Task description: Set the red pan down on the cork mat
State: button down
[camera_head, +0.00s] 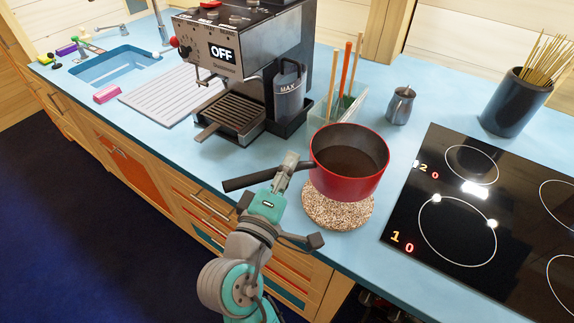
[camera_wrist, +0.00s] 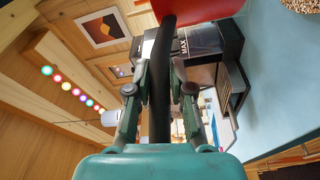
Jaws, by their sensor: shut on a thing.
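The red pan (camera_head: 349,183) is upright over the cork mat (camera_head: 338,214), with its dark handle (camera_head: 247,181) pointing left. The round speckled mat lies on the blue counter and shows below the pan. Whether the pan touches the mat or hangs just above it I cannot tell for sure. My gripper (camera_head: 288,167) is shut on the handle near the pan. In the wrist view the handle (camera_wrist: 160,85) runs between my fingers, with the red pan (camera_wrist: 205,12) at the top. A corner of the mat (camera_wrist: 301,4) shows at the top right.
A black hob (camera_head: 450,225) lies right of the mat. A coffee machine (camera_head: 235,70) stands behind left, and a glass utensil holder (camera_head: 338,103) and a small metal jug (camera_head: 400,105) stand behind. A dark pot of sticks (camera_head: 515,100) is at the back right. The sink (camera_head: 113,65) is far left.

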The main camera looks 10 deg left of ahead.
notch_tip(320, 180, down, 8)
jog(key=shift+r, duration=0.2)
dwell(0.6)
jog(key=shift+f, duration=0.4)
dwell(0.5)
jog(key=c, duration=0.9)
grip_release()
jog(key=shift+c, duration=0.2)
jog(key=s+a, duration=0.1)
jog(key=s, duration=0.6)
jog(key=shift+s+f, duration=0.25)
jog(key=shift+f, duration=0.05)
